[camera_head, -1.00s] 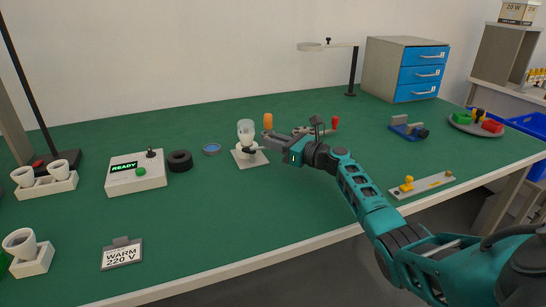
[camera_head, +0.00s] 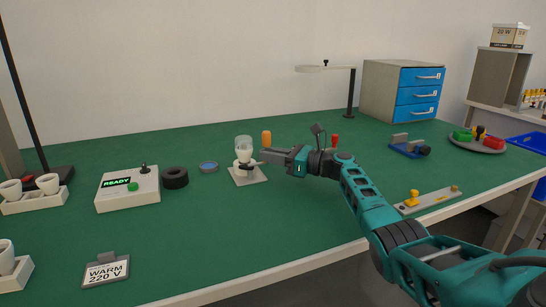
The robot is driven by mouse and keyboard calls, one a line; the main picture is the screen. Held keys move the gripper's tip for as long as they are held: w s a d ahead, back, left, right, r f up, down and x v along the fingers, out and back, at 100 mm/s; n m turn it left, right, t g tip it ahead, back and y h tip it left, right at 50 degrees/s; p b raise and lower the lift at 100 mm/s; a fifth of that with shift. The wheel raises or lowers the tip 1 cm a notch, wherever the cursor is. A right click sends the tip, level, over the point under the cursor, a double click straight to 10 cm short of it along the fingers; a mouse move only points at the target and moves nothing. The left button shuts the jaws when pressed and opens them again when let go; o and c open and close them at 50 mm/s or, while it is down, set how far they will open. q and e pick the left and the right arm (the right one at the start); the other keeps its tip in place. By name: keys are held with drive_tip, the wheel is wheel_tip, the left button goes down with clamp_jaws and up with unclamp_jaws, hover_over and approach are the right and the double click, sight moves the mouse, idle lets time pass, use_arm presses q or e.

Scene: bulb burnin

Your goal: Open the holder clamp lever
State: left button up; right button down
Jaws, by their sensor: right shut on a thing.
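The holder (camera_head: 244,175) stands on a pale square base on the green table, left of my right gripper. A clear glass bulb (camera_head: 244,143) sits upright in its top. The dark clamp lever (camera_head: 249,166) sticks out to the right from the holder's body. My right gripper (camera_head: 264,157) reaches in from the right, its fingertips at the lever's outer end, shut on it. The fingers partly hide that end, and the lever's exact angle is hard to tell. My left gripper is out of view.
A white box reading READY (camera_head: 128,189), a black ring (camera_head: 175,177) and a blue disc (camera_head: 208,167) lie left of the holder. The table in front of the holder is clear.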

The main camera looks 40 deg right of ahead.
drive_tip(key=c, duration=1)
unclamp_jaws()
drive_tip(key=shift+w+a, duration=0.1)
drive_tip(key=shift+c, duration=0.2)
drive_tip(key=p+v, duration=0.2)
drive_tip(key=v, duration=1)
drive_tip(key=shift+p, duration=0.4)
drive_tip(key=shift+s+d, duration=0.3)
drive_tip(key=shift+s, duration=0.1)
